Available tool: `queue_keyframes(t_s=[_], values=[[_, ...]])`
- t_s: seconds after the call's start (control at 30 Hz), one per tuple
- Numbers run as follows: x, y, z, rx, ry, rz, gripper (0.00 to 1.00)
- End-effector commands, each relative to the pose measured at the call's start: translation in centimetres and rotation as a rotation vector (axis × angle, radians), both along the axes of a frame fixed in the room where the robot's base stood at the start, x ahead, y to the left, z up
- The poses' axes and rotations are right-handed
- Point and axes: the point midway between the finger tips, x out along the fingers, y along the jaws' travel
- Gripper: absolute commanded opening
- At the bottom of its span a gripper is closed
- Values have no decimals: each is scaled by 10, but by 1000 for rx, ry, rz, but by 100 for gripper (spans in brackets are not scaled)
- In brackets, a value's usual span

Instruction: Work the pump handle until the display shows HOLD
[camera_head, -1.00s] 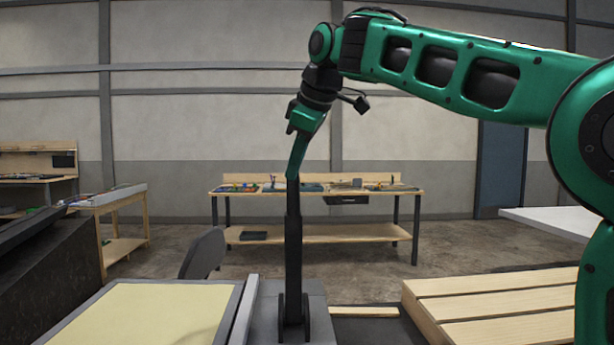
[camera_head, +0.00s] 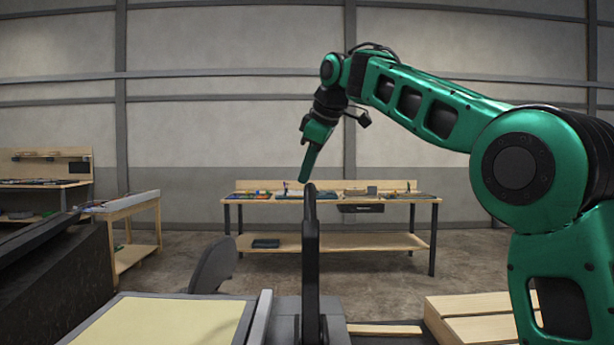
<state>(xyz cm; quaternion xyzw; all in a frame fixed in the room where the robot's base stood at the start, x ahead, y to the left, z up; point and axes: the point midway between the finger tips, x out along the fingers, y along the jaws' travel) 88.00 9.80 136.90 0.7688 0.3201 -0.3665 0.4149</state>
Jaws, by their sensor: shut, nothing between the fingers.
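The pump handle (camera_head: 310,262) is a black upright lever on a grey base (camera_head: 284,320) at the bottom centre. In this view it stands close to vertical. My gripper (camera_head: 305,178) is shut and empty, pointing down just above the top of the handle. Its tip appears at or very near the handle's top end; I cannot tell whether they touch. No display showing HOLD can be made out; a dark slanted panel (camera_head: 60,275) stands at the left edge, its face turned away.
A pale yellow panel (camera_head: 160,322) lies left of the handle. Wooden slats (camera_head: 480,315) lie to the right. A dark rounded shape (camera_head: 213,266) stands behind the base. A workbench (camera_head: 335,240) with small items stands farther back, with open floor before it.

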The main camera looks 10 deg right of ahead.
Motion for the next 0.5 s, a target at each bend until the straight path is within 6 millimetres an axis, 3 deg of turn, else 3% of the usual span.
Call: queue_keyframes(t_s=[0.03, 0.13, 0.5], values=[[4, -7, -11, -5, 22, -11, 0], [4, -11, -12, -7, 26, -18, 0], [1, -23, -6, -8, 29, -34, 0]])
